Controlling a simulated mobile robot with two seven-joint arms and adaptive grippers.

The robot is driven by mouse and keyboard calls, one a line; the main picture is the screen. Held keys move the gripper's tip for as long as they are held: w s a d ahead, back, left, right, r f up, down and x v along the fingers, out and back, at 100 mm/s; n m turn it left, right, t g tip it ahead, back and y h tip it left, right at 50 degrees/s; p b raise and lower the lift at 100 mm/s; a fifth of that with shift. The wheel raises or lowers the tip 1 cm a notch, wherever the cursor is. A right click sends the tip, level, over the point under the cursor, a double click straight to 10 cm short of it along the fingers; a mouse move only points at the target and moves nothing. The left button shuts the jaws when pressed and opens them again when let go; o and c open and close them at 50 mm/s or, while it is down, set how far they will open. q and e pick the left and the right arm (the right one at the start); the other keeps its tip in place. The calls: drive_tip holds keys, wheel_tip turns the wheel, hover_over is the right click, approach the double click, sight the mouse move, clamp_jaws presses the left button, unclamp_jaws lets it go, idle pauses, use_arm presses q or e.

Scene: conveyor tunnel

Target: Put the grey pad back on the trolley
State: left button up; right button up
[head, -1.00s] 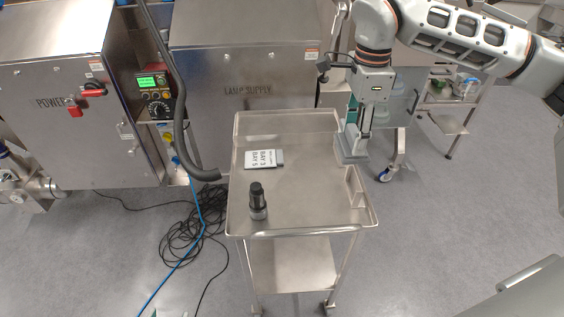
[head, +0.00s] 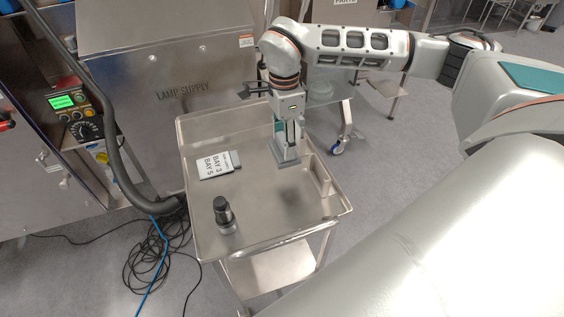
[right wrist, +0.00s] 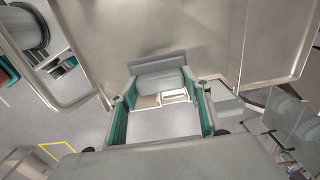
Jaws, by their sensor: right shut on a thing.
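The steel trolley (head: 254,203) stands in the middle of the head view, its top tray ringed by a raised rim. My right gripper (head: 286,148) points down over the right part of the tray. It is shut on the grey pad (head: 286,159), which hangs below the fingers. A dark shadow lies on the tray nearby, and the pad looks held above the surface. In the right wrist view the pad (right wrist: 160,80) sits between the teal-lined fingers, with the tray beyond it. My left gripper is out of view.
On the tray are a white "BAY 3 / BAY 5" card (head: 216,165) and a black cylindrical item (head: 223,211) standing upright near the front left. The lamp supply cabinet (head: 170,70) stands behind. A thick hose (head: 115,150) and loose cables (head: 155,262) lie left.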

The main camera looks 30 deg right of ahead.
drive_tip(key=shift+f, duration=4.25)
drive_tip(key=shift+f, duration=0.2)
drive_tip(key=o, duration=1.2)
drive_tip(key=shift+o, duration=0.2)
drive_tip(key=shift+r, duration=0.1)
wheel_tip(320, 180, up, 12)
drive_tip(key=shift+f, duration=0.25)
drive_tip(key=shift+r, duration=0.35)
